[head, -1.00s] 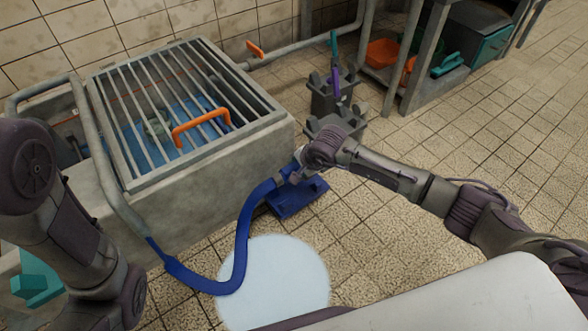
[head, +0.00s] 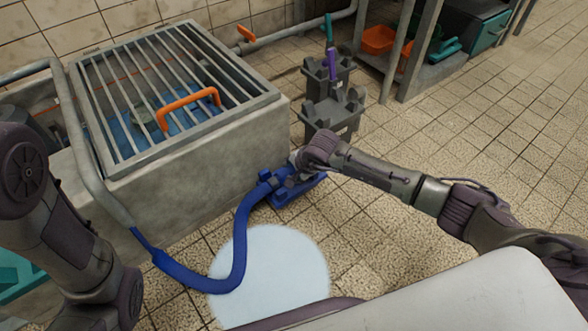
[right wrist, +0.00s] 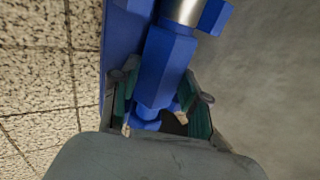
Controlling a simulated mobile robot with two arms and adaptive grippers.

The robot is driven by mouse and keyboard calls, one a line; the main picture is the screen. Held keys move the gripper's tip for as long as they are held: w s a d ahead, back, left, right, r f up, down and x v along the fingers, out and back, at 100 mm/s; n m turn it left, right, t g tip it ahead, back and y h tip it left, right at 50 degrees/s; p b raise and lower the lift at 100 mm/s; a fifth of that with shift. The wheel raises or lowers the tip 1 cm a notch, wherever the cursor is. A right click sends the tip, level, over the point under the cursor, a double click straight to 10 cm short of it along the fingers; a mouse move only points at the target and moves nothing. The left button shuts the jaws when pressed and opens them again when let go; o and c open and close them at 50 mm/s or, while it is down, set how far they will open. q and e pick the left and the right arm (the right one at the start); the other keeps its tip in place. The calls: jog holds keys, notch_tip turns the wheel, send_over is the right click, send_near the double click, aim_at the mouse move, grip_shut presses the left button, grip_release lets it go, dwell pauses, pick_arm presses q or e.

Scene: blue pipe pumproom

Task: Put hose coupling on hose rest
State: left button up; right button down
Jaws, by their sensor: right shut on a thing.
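The blue hose coupling (right wrist: 166,65) is at the end of the blue hose (head: 241,235). My right gripper (head: 287,176) is shut on it, with a finger on either side in the right wrist view (right wrist: 161,102). The blue hose rest (head: 307,190) stands on the floor against the basin's front right corner. The coupling is low, at or just over the rest; my gripper partly hides the rest, and I cannot tell whether they touch. A blue surface (right wrist: 118,45) shows beside the coupling in the right wrist view. My left arm shows at the left, but its gripper is out of view.
The concrete basin (head: 200,150) with a barred grate and orange handle (head: 188,103) stands left of the rest. Grey holders (head: 335,112) stand behind it. A pale round patch (head: 285,275) lies on the floor in front. The tiled floor at right is open.

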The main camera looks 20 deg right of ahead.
jog(key=shift+r, duration=0.1)
jog(key=c, duration=0.5)
grip_release()
jog(key=v, duration=1.2)
